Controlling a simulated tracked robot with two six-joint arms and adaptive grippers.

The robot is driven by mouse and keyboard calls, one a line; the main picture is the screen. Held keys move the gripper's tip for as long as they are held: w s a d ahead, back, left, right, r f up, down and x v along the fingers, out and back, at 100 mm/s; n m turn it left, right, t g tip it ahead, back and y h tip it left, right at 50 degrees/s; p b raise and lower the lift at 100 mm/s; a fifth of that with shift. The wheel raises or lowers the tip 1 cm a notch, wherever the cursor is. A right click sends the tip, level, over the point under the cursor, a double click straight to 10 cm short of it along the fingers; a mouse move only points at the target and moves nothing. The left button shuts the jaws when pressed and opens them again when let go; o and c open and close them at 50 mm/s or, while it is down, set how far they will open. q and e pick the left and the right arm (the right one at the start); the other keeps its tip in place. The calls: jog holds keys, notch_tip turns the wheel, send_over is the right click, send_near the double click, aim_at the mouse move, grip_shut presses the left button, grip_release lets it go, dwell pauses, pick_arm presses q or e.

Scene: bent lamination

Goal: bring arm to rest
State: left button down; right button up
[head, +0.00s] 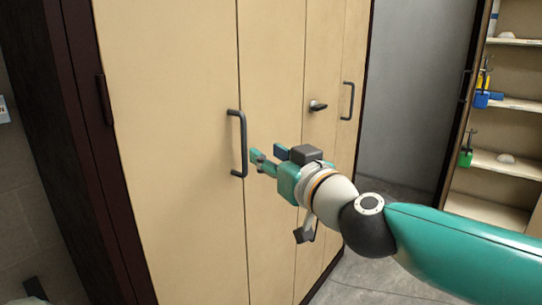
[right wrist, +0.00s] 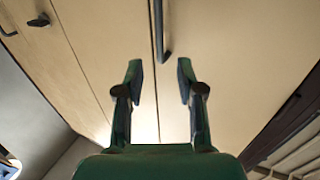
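My right gripper (head: 256,160) reaches in from the right in the head view, toward a dark bar handle (head: 240,143) on the tall beige cabinet (head: 175,120). In the right wrist view the gripper (right wrist: 160,80) has its two fingers spread apart with nothing between them. The same handle (right wrist: 165,32) shows beyond the fingertips, with a visible gap to them. The cabinet doors are closed. My left gripper is in neither view.
A second bar handle (head: 348,100) and a small dark latch (head: 318,106) are on the cabinet's right doors. An open shelf unit (head: 505,165) with several tools stands at the right. Grey floor (head: 375,285) is clear below my right arm.

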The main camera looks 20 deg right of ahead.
dwell(0.3)
jog(key=w+f+g, duration=0.2)
jog(key=w+f, duration=0.1)
jog(key=f, duration=0.5)
jog(key=w+f+g, duration=0.2)
jog(key=w+f, duration=0.1)
jog(key=f, duration=0.5)
notch_tip(320, 180, down, 23)
jog(key=s+a+n+g, duration=0.1)
jog(key=g, duration=0.4)
jog(key=s+a+f+g, duration=0.2)
jog(key=s+f, duration=0.4)
jog(key=f, duration=0.4)
jog(key=s+a+f+g, duration=0.1)
jog(key=s+f+g, duration=0.2)
jog(key=s+f, duration=0.55)
jog(key=s+a+f+m+g+y, duration=0.1)
jog(key=s+a+f+m, duration=0.1)
jog(key=s, duration=0.4)
jog(key=s+a+f+m+g+y, duration=0.1)
jog(key=s+a+f+m+g, duration=0.1)
jog(key=s+a+f, duration=0.2)
jog(key=shift+s+f, duration=0.75)
jog(key=shift+s, duration=0.55)
